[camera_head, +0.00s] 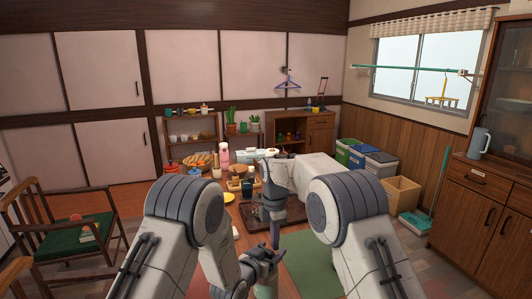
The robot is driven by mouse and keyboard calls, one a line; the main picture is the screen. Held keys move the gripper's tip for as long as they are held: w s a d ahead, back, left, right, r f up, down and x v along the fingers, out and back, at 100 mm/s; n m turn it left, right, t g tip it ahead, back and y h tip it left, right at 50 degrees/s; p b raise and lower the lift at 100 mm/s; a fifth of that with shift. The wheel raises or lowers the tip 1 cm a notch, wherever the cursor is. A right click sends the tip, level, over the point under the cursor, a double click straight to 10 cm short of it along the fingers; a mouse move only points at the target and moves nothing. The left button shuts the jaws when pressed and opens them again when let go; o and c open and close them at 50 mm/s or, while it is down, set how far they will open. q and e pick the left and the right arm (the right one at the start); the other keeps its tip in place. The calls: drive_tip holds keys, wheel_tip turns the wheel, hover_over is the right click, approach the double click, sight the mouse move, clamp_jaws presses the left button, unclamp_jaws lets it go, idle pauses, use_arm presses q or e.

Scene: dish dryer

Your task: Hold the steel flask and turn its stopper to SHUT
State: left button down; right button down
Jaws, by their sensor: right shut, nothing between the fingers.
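My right gripper (276,243) points down in the middle of the view, shut, with no object visible between its fingers. My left gripper (262,256) is low in the middle, just below and beside the right one. It is small and partly overlapped, so I cannot tell whether it is open or shut. I cannot make out the steel flask or its stopper; my arms and grippers cover much of the near area. A pale green thing (265,291) shows at the bottom edge below my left gripper, too cut off to identify.
A low dark table (262,226) stands behind my grippers, with small items around it. A green mat (312,262) lies at right. A chair with a green seat (78,234) stands left. Bins (378,160), an open box (401,190) and a cabinet (484,205) line the right.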

drive_tip(key=shift+s+d, duration=0.1)
drive_tip(key=shift+s, duration=0.5)
drive_tip(key=shift+s, duration=0.2)
idle(0.4)
drive_tip(key=shift+d+r, duration=0.1)
drive_tip(key=shift+d, duration=0.3)
wheel_tip(320, 180, up, 6)
drive_tip(key=shift+s+f, duration=0.1)
drive_tip(key=shift+a, duration=0.1)
